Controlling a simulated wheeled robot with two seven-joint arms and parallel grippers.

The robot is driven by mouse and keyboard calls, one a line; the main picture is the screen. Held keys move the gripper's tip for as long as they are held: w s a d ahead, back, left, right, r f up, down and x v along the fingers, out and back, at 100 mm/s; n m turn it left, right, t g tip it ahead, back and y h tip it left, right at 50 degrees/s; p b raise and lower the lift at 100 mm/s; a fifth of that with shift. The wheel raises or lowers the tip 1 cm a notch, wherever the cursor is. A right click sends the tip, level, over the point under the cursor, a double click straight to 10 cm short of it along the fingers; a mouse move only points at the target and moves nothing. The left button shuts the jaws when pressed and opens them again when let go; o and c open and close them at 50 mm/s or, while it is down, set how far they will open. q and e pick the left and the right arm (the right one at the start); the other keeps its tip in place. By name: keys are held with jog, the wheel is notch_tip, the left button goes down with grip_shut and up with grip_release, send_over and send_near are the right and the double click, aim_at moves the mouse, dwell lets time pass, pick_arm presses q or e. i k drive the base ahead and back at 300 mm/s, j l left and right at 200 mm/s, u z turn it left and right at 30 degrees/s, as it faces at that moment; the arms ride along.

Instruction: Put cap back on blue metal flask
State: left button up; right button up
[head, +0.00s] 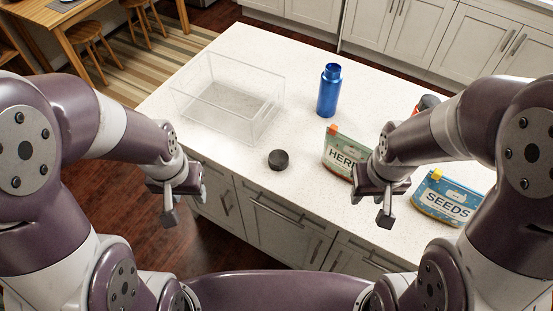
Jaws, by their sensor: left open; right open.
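The blue metal flask (328,91) stands upright and uncapped on the white counter, right of the clear bin. A round black cap (278,160) lies on the counter near its front edge, in front of and left of the flask. My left gripper (172,205) is open and empty in front of the counter's edge, left of the cap. My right gripper (377,205) is open and empty at the counter's front edge, in front of the herb pouch and right of the cap. Neither gripper touches the flask or the cap.
A clear empty bin (228,100) sits on the counter (300,70) at the left. A herb pouch (338,153) stands partly behind my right gripper. A seeds pouch (447,198) stands further right. A dark-topped object (427,102) is partly hidden behind my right arm. Counter between cap and flask is clear.

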aim_at(331, 82)
jog(key=i+j, duration=0.15)
jog(key=j, duration=0.2)
jog(key=i+j, duration=0.35)
jog(key=j, duration=0.3)
jog(key=u, duration=0.05)
